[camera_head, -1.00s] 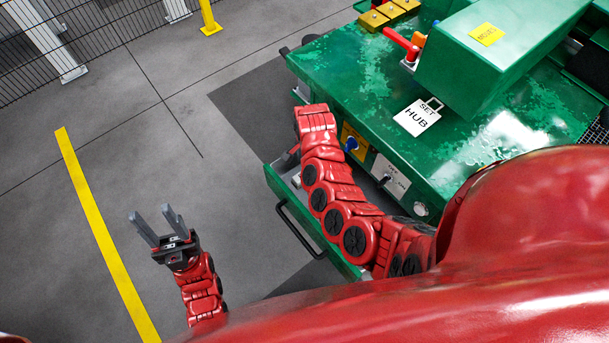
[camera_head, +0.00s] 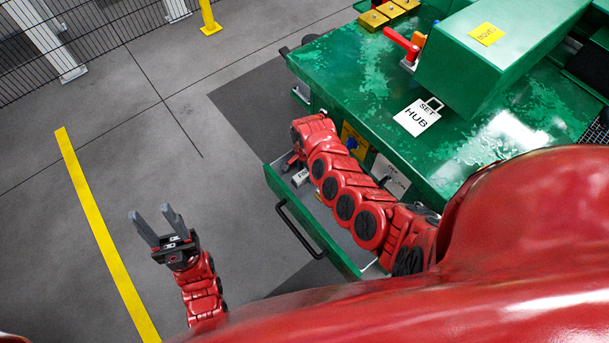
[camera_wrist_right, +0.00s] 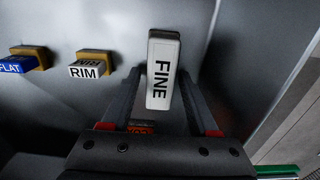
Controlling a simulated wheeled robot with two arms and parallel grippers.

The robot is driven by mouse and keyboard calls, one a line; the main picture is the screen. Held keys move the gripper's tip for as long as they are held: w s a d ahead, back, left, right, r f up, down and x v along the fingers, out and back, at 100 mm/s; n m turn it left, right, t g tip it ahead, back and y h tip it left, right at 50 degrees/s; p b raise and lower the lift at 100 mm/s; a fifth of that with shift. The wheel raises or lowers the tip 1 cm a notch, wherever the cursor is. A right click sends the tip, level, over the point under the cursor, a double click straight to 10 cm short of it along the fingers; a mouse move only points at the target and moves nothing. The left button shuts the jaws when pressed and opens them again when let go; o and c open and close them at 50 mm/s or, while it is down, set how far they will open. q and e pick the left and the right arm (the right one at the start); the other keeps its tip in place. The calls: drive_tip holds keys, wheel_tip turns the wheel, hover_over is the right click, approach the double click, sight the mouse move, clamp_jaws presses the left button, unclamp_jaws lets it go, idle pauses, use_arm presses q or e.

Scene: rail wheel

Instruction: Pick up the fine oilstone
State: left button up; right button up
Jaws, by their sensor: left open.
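The fine oilstone is a white block labelled FINE (camera_wrist_right: 162,75). In the head view its labelled end (camera_head: 301,177) shows in the open green drawer (camera_head: 345,262), beside my right arm. My right gripper (camera_head: 291,162) is over the drawer, mostly hidden by its own wrist. In the right wrist view its two dark fingers (camera_wrist_right: 159,90) are apart, one on each side of the stone. A gap shows at the left finger; contact at the right finger is unclear. My left gripper (camera_head: 154,224) is open and empty above the floor at the left.
In the wrist view, a RIM block (camera_wrist_right: 90,68) and a blue FLAT block (camera_wrist_right: 12,67) lie left of the stone. An orange-labelled piece (camera_wrist_right: 141,127) shows between the fingers. The drawer wall is at right. The green machine (camera_head: 390,95) stands behind my right arm.

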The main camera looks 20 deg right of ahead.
clamp_jaws()
idle(0.3)
